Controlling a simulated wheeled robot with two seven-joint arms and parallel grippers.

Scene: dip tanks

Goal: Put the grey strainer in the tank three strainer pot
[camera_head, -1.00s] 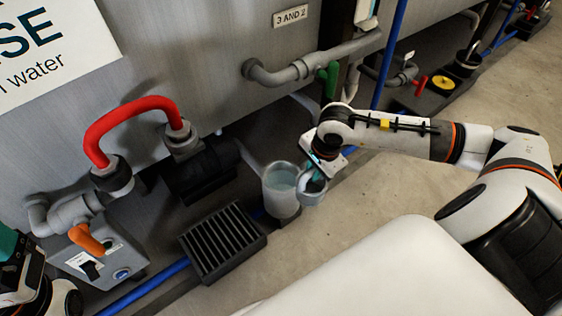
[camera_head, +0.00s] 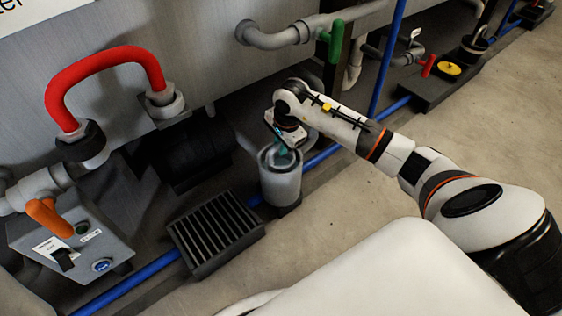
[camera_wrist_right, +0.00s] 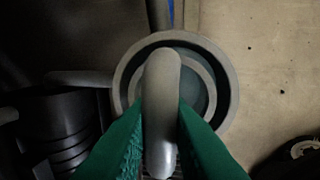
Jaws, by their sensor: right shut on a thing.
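The strainer pot (camera_head: 281,186) is a pale grey cylinder standing on the floor by the tank. My right gripper (camera_head: 284,150) is right above its mouth. In the right wrist view, the green fingers are shut on the grey handle of the grey strainer (camera_wrist_right: 161,85). My left gripper is out of view.
A black slatted grate (camera_head: 215,232) lies left of the pot. A blue pipe (camera_head: 322,156) runs along the floor behind the pot. The floor to the right is clear.

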